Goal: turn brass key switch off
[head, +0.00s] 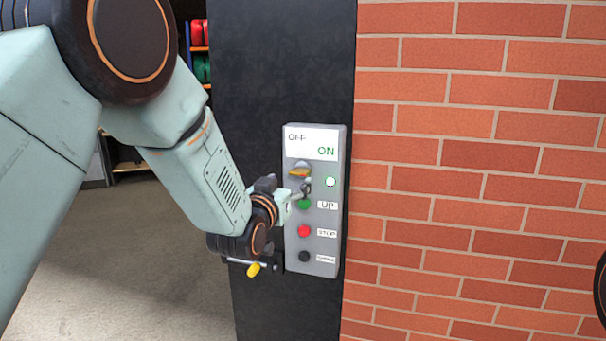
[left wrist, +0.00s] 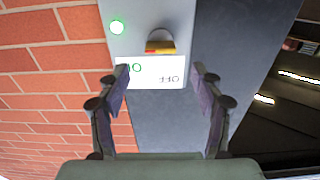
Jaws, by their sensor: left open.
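The grey control box (head: 328,255) is fixed to a dark pillar. Its white plate (head: 313,143) reads OFF on the left and ON on the right. The brass key switch (head: 300,169) sits just below the plate. My left gripper (head: 305,187) is in front of the box, just below the switch. In the left wrist view the picture is upside down; the open, empty fingers (left wrist: 162,76) stand apart with the plate behind them, and the brass key switch (left wrist: 160,46) shows beyond their tips. My right gripper does not show.
A lit lamp (head: 330,182) is right of the switch. Green (head: 304,204), red (head: 304,231) and black (head: 304,256) buttons lie below it. A brick wall (head: 470,150) is to the right. A yellow knob (head: 253,270) on a rod shows under my wrist.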

